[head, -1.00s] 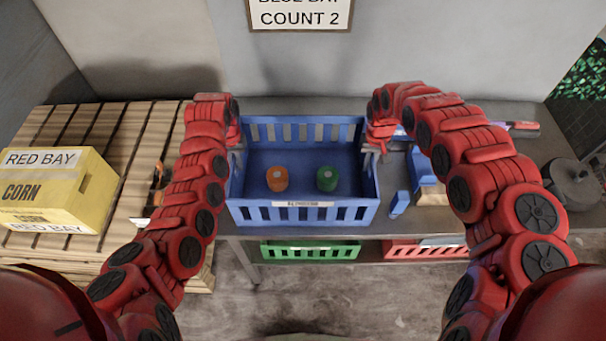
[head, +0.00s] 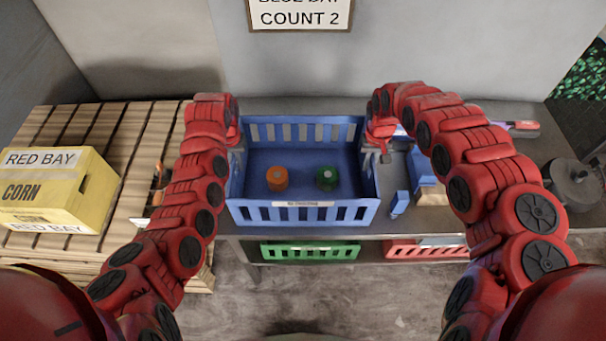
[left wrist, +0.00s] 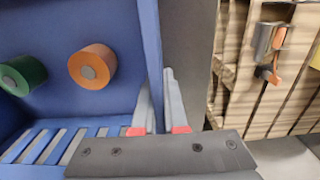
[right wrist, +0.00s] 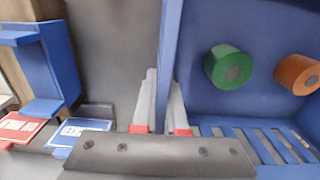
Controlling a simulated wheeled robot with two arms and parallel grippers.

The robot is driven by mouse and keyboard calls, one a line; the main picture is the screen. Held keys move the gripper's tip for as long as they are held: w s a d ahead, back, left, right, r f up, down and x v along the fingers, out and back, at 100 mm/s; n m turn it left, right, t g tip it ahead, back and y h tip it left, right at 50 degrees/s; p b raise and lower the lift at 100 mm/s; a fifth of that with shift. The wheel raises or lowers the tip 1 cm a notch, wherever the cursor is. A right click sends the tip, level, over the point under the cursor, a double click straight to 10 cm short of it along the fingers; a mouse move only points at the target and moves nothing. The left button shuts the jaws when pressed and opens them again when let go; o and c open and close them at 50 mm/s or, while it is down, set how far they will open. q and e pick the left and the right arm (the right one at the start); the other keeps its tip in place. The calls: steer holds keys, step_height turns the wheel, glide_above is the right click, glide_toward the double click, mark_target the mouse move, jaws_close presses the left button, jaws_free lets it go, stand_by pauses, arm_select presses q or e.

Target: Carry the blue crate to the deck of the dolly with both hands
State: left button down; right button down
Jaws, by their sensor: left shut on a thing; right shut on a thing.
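The blue crate (head: 303,213) sits on the grey bench, with an orange roll (head: 277,178) and a green roll (head: 327,178) inside it. My left gripper (head: 236,148) is shut on the crate's left side wall; in the left wrist view its fingers (left wrist: 158,108) straddle that wall (left wrist: 152,50). My right gripper (head: 378,148) is shut on the right side wall; in the right wrist view its fingers (right wrist: 162,108) straddle it (right wrist: 170,40). The crate looks level. I cannot tell whether its base touches the bench. The dolly is not in view.
A wooden pallet stack (head: 95,130) with a yellow corn box (head: 58,190) stands at the left. A blue holder (head: 420,170) and a dark round object (head: 574,184) are on the bench at the right. Green (head: 310,251) and red (head: 425,249) crates sit below.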

arm_select(q)
steer(key=shift+r, duration=0.1)
arm_select(e)
steer(key=shift+r, duration=0.15)
